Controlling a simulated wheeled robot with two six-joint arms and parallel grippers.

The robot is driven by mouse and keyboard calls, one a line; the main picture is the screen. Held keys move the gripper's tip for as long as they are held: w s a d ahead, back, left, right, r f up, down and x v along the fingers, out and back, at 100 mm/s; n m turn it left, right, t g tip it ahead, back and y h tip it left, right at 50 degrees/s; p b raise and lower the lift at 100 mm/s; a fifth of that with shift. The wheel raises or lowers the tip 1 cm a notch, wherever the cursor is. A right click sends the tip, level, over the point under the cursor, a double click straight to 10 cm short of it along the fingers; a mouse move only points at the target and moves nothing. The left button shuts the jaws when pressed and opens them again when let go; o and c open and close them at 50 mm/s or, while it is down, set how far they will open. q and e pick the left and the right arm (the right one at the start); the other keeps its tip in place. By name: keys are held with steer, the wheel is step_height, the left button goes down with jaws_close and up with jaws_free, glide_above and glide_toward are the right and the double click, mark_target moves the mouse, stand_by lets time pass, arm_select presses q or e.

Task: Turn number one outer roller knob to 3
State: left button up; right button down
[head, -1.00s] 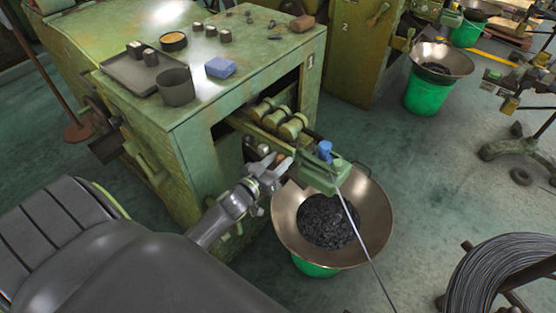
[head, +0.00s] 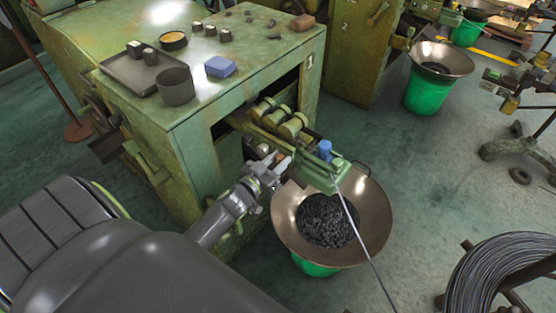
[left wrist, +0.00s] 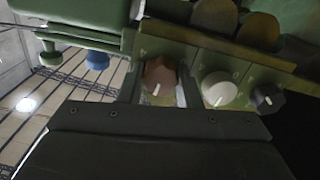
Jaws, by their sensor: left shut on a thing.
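The machine marked 1 (head: 195,130) carries a row of three knobs on its green front rail. In the left wrist view these are a red-brown knob (left wrist: 160,76) nearest the outer end, a white knob (left wrist: 219,88) and a black knob (left wrist: 267,98). My left gripper (head: 281,160) is at the rail, and in the left wrist view its fingers (left wrist: 160,88) stand either side of the red-brown knob, shut on it. The knob's white pointer mark points down and slightly left in that view. Scale marks around it are mostly hidden. My right gripper is not in view.
Rollers (head: 279,118) sit just above the rail. A green block with a blue cap (head: 325,150) is at its outer end, with wire running out. A bowl of dark pieces (head: 292,215) stands below. A wire coil (head: 490,275) is at lower right.

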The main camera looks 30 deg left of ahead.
mark_target(279, 158)
arm_select(q)
steer(key=m, duration=0.5)
steer(key=m+b, duration=0.1)
steer(key=m, duration=0.4)
steer(key=shift+d, duration=0.15)
steer(key=shift+m, duration=0.4)
steer(key=o, duration=0.7)
step_height(279, 158, up, 10)
steer(key=p, duration=0.8)
